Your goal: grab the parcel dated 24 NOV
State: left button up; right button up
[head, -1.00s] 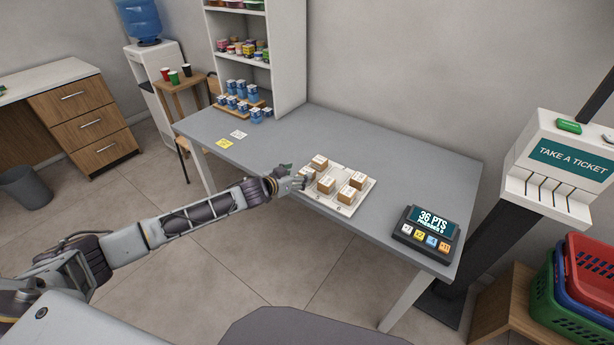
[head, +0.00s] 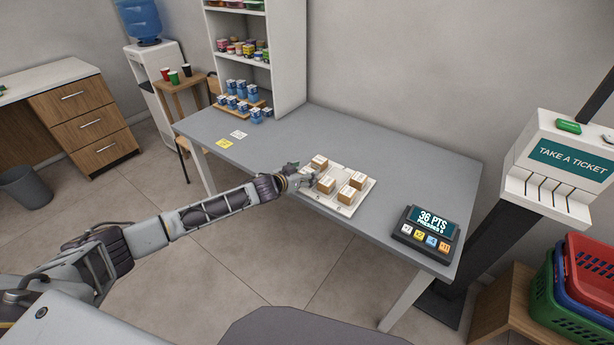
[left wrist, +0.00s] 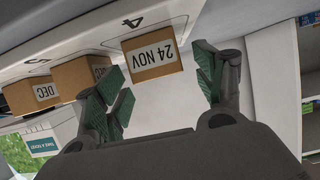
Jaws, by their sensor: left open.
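A brown parcel labelled 24 NOV (left wrist: 152,57) shows in the left wrist view, upside down in the picture, beside a tray number 4. It is in front of the gap between the fingers of my left gripper (left wrist: 160,85), which is open and empty. In the head view my left gripper (head: 300,178) is at the left edge of the white tray (head: 340,208) and partly hides what lies there. The labels are too small to read in the head view. My right gripper is not in view.
Other parcels (head: 357,179) stand on the tray; in the left wrist view a neighbouring parcel (left wrist: 76,78) is labelled DEC. A points display (head: 428,230) stands on the grey table (head: 400,155) to the right. Blue boxes (head: 240,103) are at the far left.

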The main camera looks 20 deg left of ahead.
pick_arm(q)
jog(key=shift+w+d+f, duration=0.15)
jog(key=shift+w, duration=0.2)
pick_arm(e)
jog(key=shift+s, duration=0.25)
pick_arm(q)
jog(key=shift+c, duration=0.2)
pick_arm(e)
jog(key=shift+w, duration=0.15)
pick_arm(q)
jog(key=c, duration=1.1)
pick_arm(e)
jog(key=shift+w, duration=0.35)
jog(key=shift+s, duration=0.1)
